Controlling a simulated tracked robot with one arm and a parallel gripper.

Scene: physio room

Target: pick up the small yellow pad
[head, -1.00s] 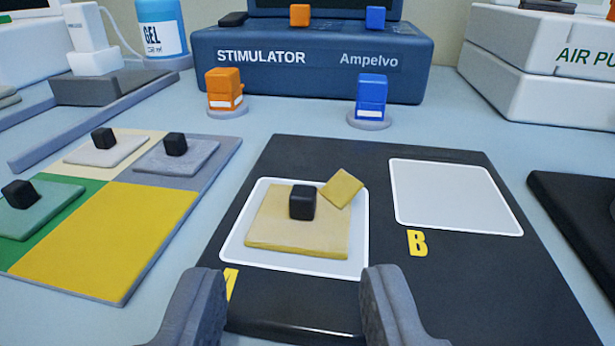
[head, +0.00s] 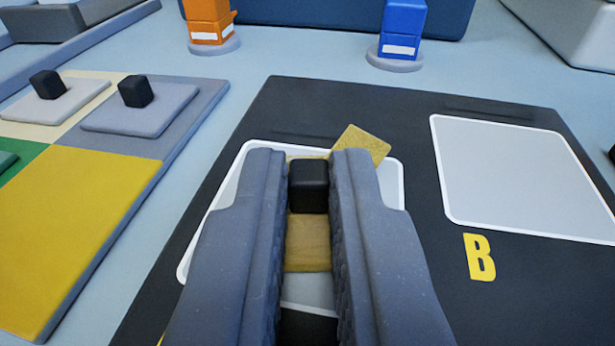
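The yellow pad (head: 308,243) with a black knob (head: 308,190) is at the white square marked on the dark board, left of the square by the letter B. A smaller yellow piece (head: 364,144) sticks out at an angle from the pad's far right corner. My gripper (head: 309,182) has its two fingers on both sides of the black knob, with almost no gap, and appears shut on it. The fingers hide the pad's left and right parts. I cannot tell whether the pad is lifted off the square.
The empty white square B (head: 525,175) is on the right of the dark board (head: 415,260). On the left, a coloured board (head: 70,225) carries pads with black knobs and has a bare yellow field. Orange (head: 208,20) and blue blocks (head: 402,28) stand behind on round bases.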

